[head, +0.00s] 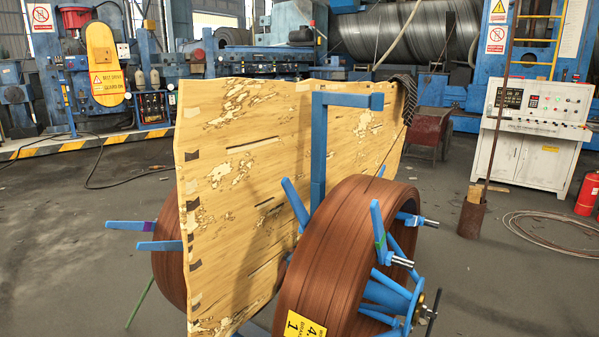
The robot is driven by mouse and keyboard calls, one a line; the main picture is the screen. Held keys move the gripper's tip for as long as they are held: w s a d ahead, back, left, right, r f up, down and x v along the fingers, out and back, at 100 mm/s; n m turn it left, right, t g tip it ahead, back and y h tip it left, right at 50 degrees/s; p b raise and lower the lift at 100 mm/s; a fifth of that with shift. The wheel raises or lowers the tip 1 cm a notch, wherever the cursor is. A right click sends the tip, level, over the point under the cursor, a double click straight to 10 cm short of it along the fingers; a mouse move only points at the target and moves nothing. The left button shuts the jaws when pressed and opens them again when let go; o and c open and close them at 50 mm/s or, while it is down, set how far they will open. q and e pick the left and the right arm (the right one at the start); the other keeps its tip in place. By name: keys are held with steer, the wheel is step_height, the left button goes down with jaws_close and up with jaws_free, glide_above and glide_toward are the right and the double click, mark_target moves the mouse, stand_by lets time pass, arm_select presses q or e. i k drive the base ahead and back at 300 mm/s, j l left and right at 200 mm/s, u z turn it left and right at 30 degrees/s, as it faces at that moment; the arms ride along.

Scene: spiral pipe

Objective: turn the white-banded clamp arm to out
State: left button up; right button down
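A brown steel coil (325,265) stands upright on a blue reel at the lower centre right. Blue clamp arms spread around it: one with a green band (380,240) at its right face, one plain-looking arm (296,205) at its upper left, and others lower right. Left of the board, a second brown coil (169,260) has a blue arm with a purple band (147,226) and another blue arm (160,246) beside it. I cannot make out a white band on any arm; some arms are partly hidden. Neither of my grippers is in view.
A tall, worn yellowish board (255,160) stands between the coils and hides part of the left one. A blue post with a bent top (319,150) rises by the right coil. A control cabinet (530,135) and fire extinguisher (588,194) stand right. The floor at right is mostly open.

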mark_target(413, 222)
steer(key=i+l, duration=0.65)
steer(key=l, duration=0.2)
